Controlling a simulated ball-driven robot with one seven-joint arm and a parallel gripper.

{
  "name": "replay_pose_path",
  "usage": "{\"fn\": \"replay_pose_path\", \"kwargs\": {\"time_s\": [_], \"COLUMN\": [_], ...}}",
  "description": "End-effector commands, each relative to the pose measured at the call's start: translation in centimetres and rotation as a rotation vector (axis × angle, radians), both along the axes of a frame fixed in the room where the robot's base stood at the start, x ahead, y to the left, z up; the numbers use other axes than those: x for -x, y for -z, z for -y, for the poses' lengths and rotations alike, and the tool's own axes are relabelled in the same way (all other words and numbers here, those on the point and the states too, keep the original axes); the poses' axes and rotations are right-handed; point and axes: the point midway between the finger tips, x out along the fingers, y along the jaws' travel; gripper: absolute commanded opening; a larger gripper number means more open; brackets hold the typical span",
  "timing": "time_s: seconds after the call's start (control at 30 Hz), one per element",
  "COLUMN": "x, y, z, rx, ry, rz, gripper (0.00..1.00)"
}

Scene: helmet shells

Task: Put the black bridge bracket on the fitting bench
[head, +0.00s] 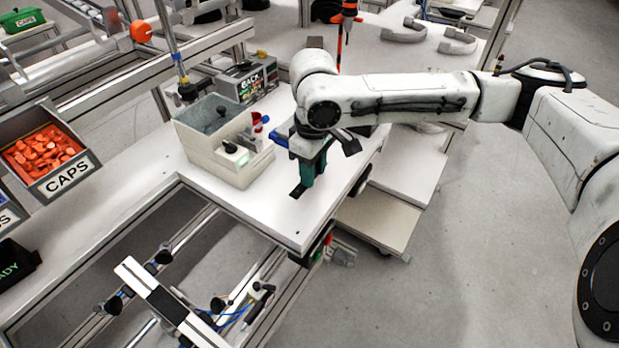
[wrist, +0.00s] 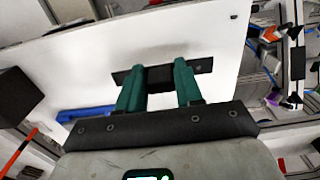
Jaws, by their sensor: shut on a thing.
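The black bridge bracket (wrist: 160,80) is a short dark bar with its middle between the green fingers of my gripper (wrist: 158,72) in the wrist view. Its two ends stick out past the fingers. In the head view, my gripper (head: 308,172) points down over the front right part of a white bench top (head: 262,212). A dark end of the bracket (head: 297,191) shows at the fingertips, at or just above the white surface; I cannot tell whether it touches. The fingers are shut on the bracket.
A grey bin (head: 207,148) with small items stands left of my gripper. A blue piece (wrist: 88,112) lies close by on the bench. A dark labelled box (head: 247,80) stands behind. The front bench top is clear.

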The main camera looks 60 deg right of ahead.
Motion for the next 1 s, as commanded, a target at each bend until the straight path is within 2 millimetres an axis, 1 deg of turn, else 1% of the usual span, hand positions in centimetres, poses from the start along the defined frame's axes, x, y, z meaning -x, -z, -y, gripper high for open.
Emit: {"fn": "replay_pose_path", "kwargs": {"time_s": [0.17,0.2,0.3,0.4,0.77,0.8,1.0], "x": [-0.8,-1.1,-0.9,-0.9,-0.9,-0.9,-0.9], "y": [0.9,1.3,3.0,4.0,4.5,4.5,4.4], "z": [0.0,0.0,0.0,0.1,0.0,0.1,0.1], "rx": [0.000,0.000,-0.001,0.000,0.000,0.000,0.001], "ry": [-0.002,-0.001,0.000,0.000,0.000,-0.001,-0.001], "rz": [-0.002,-0.002,-0.003,-0.001,0.000,0.000,0.000], "gripper": [0.06,0.06,0.06,0.06,0.06,0.37,0.56]}}
